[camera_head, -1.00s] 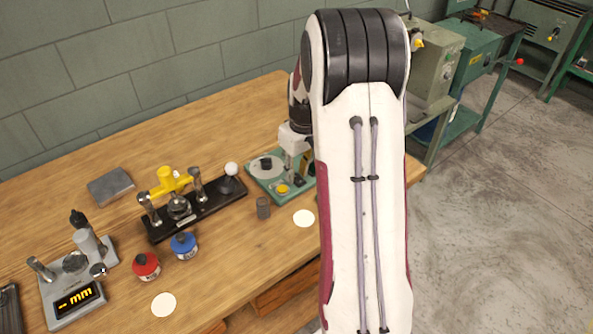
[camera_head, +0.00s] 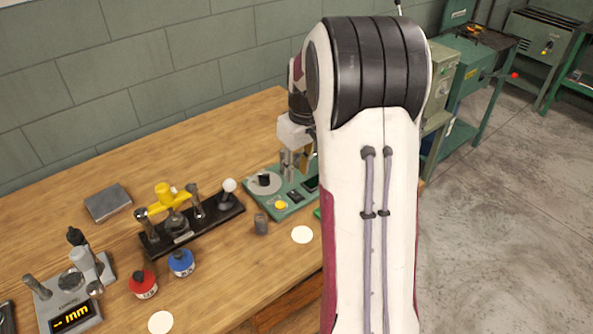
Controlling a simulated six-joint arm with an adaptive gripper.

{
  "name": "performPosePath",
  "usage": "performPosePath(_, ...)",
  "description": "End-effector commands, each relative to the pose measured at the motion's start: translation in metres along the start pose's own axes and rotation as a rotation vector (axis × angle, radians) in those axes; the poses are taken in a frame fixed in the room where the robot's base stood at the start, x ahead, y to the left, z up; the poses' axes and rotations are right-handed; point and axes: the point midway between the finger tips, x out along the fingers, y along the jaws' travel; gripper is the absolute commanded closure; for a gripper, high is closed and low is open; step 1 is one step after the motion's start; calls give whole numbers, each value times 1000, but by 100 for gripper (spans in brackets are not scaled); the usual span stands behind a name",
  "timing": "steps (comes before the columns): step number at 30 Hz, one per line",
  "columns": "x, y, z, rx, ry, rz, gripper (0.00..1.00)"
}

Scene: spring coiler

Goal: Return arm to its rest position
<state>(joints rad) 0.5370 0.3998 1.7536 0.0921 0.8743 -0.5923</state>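My arm, white with a black ribbed joint and grey cables, stands large in the right half of the head view. Beyond it, my gripper (camera_head: 297,164) points down above the green base plate (camera_head: 291,209) on the wooden bench. The arm hides part of the gripper. Its fingers show only small and partly, so I cannot tell whether they are open or shut, and no held thing is clear. The green plate carries a grey disc (camera_head: 265,182) and a yellow button (camera_head: 281,205).
On the wooden bench (camera_head: 205,165) are a black fixture with a yellow handle (camera_head: 163,199), a red bottle (camera_head: 143,284), a blue bottle (camera_head: 181,263), a grey gauge with a display (camera_head: 72,316) and a grey block (camera_head: 108,203). Green machines (camera_head: 472,68) stand behind at right.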

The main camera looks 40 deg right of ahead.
Motion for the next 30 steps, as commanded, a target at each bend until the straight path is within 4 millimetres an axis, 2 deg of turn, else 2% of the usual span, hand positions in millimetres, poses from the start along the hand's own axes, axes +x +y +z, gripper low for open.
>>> performPosePath(14, 0, 0, 0, 2, 0, 0, 76)
performPosePath(21, 1, 0, 1, 59, -3, -1, 76)
performPosePath(26, 11, -9, 20, 138, -45, -15, 76)
performPosePath(30, 6, -22, 39, 200, -67, -16, 76)
